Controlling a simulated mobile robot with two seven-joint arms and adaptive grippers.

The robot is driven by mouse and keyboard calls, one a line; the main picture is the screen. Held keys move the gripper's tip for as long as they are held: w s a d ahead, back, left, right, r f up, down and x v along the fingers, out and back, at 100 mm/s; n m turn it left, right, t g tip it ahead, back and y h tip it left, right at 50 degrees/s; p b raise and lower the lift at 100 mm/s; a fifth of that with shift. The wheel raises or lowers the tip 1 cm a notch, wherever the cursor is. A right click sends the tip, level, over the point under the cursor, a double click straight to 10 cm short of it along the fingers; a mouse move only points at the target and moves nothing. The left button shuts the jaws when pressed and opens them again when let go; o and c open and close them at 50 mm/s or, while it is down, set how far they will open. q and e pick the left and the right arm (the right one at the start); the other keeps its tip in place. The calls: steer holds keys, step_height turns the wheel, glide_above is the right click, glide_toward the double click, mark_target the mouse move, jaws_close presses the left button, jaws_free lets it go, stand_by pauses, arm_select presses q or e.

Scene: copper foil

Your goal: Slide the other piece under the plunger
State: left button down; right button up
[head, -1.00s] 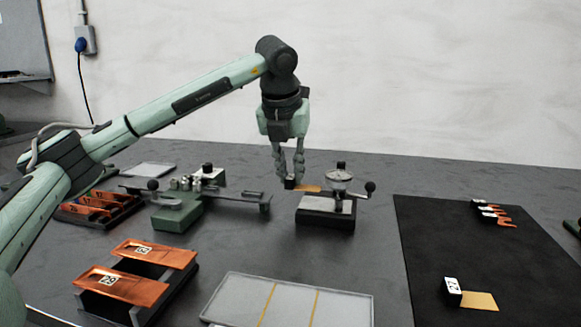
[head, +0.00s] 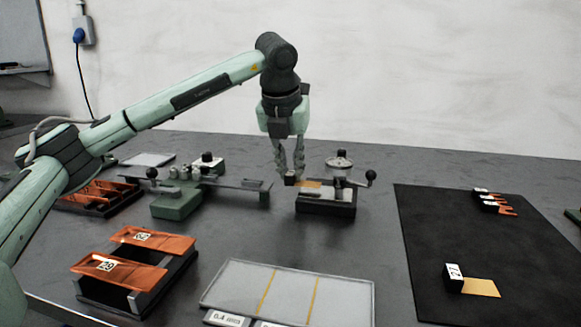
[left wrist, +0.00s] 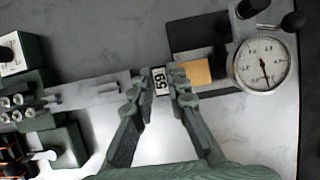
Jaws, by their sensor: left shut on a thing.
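My left gripper (head: 292,174) is shut on a small black block with a white number label (left wrist: 160,82). A flat gold-coloured foil piece (head: 307,184) sticks out from the block to the right. The foil is over the left part of the dial gauge's dark base, also seen in the left wrist view (left wrist: 196,72). The gauge dial (head: 338,162) faces up, with a black-knobbed lever at its right. In the left wrist view the dial (left wrist: 263,62) stands just right of the foil's end. The plunger tip is hidden, and I cannot tell whether the foil touches the base.
A black mat (head: 425,235) at right holds another labelled block with gold foil (head: 480,287) and several small pieces farther back. A green-based device (head: 176,204) stands left of the gauge. Copper pieces lie on a front-left rack (head: 150,300). A pale tray (head: 345,300) lies in front.

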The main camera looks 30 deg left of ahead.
mark_target(314, 185)
arm_select(q)
steer(key=shift+f+b, duration=0.5)
steer(key=shift+b, duration=0.05)
steer(key=shift+w+d, duration=0.2)
steer(key=shift+d, duration=0.55)
steer(key=shift+w+d, duration=0.2)
steer(key=shift+d, duration=0.5)
steer(key=shift+w+d, duration=0.2)
steer(key=shift+d, duration=0.55)
stand_by(2.1)
steer(key=c, duration=1.8)
jaws_free()
steer(key=shift+c, duration=0.2)
steer(key=shift+d+r+p, duration=0.1)
steer(key=shift+r+p, duration=0.05)
steer(key=shift+p, duration=0.15)
steer(key=shift+r+p, duration=0.75)
steer(key=shift+r, duration=0.75)
steer(key=o, duration=0.6)
steer(key=shift+d, duration=0.1)
steer(key=shift+f, duration=0.1)
